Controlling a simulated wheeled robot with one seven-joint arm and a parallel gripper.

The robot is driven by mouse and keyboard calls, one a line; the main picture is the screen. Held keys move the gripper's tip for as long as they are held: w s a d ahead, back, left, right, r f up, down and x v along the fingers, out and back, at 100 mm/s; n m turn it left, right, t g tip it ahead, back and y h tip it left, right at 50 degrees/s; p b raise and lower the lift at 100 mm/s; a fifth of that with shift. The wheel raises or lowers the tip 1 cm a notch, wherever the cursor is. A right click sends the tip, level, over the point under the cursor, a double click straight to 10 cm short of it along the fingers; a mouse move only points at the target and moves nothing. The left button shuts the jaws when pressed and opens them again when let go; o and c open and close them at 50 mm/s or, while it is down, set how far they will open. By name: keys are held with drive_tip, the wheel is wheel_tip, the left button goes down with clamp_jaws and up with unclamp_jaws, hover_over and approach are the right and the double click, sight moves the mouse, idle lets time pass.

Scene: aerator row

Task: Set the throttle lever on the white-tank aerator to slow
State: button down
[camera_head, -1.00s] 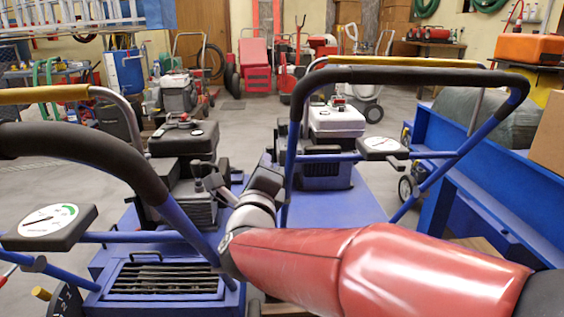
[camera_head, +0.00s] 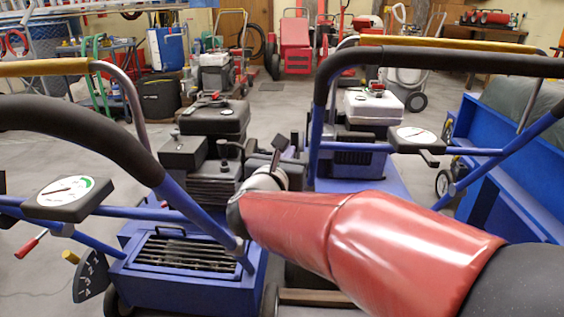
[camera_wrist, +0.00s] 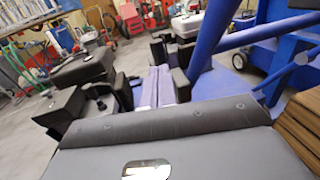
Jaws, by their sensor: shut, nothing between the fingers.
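The white-tank aerator stands right of centre in the head view, its white tank (camera_head: 372,105) on a dark engine and a blue deck. Its blue handle frame with a black grip (camera_head: 430,57) rises in front, carrying a round gauge (camera_head: 414,136). Its throttle lever cannot be made out. The white tank also shows at the top of the wrist view (camera_wrist: 187,24). My gripper (camera_head: 287,150) is shut and empty, between the two aerators; its fingers also show in the wrist view (camera_wrist: 152,88). My red arm hides part of the white-tank aerator's lower frame.
A black-tank aerator (camera_head: 214,119) stands left, its handle close to me. That handle carries a gauge (camera_head: 68,193), a marked plate (camera_head: 92,277) with a yellow-tipped lever, and a red-gripped lever (camera_head: 31,244). A blue trough (camera_head: 500,165) stands right.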

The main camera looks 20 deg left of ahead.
sight(293, 140)
drive_tip(key=shift+w, duration=1.35)
drive_tip(key=r+g+p, duration=0.1)
drive_tip(key=p, duration=0.1)
drive_tip(key=shift+w+p, duration=0.3)
drive_tip(key=shift+p, duration=0.1)
drive_tip(key=shift+w+a+g, duration=0.15)
drive_tip(key=shift+w+g, duration=0.1)
drive_tip(key=shift+g, duration=0.05)
drive_tip(key=shift+w+f+b, duration=0.2)
drive_tip(key=shift+f+b, duration=0.05)
drive_tip(key=shift+b, duration=0.35)
drive_tip(key=shift+a+r, duration=0.1)
drive_tip(key=shift+r, duration=0.05)
